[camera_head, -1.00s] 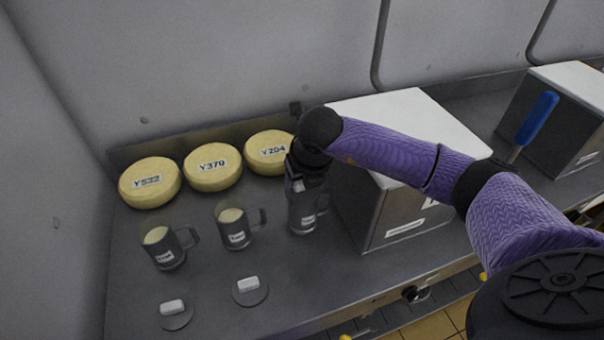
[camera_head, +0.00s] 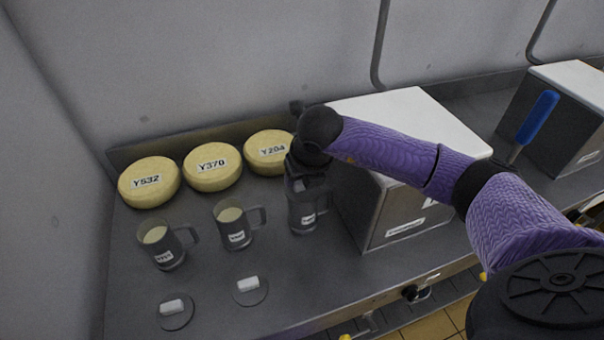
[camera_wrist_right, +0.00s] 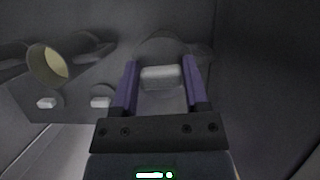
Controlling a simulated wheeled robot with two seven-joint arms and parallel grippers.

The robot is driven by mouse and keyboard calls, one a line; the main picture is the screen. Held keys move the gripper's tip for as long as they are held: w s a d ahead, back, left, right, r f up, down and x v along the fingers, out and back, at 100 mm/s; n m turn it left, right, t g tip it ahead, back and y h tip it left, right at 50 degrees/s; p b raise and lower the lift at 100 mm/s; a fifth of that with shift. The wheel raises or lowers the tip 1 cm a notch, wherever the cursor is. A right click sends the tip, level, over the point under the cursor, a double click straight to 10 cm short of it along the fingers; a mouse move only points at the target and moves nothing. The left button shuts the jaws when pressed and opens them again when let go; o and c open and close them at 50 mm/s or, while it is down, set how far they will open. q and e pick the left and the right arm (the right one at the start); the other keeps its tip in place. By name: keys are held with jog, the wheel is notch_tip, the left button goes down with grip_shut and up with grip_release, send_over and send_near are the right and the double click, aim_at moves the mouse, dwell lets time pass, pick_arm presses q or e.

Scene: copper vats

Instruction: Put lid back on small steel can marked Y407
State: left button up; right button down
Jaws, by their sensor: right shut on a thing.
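Three small steel cans with handles stand on the steel counter. The left can (camera_head: 168,247) and the middle can (camera_head: 236,224) are open with pale yellow contents; their small labels are too blurred to read. The third can (camera_head: 302,212) is under my right gripper (camera_head: 307,178), which hides its top. In the right wrist view my right gripper (camera_wrist_right: 162,88) is shut on the white knob (camera_wrist_right: 162,77) of a grey lid, which seems at the third can's mouth; I cannot tell whether it is seated. Two lids with white knobs, left (camera_head: 176,312) and right (camera_head: 250,290), lie on the counter.
Three yellow cheese wheels, Y532 (camera_head: 149,183), Y370 (camera_head: 212,166) and Y204 (camera_head: 268,152), stand along the back. A steel box (camera_head: 410,215) with a white top is close right of the third can. Another box (camera_head: 572,125) and a blue handle (camera_head: 537,117) are farther right.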

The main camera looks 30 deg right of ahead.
jog(key=shift+f, duration=0.1)
dwell(0.5)
grip_release()
dwell(0.5)
notch_tip(320, 180, up, 7)
jog(key=p, duration=0.5)
grip_shut()
dwell(0.5)
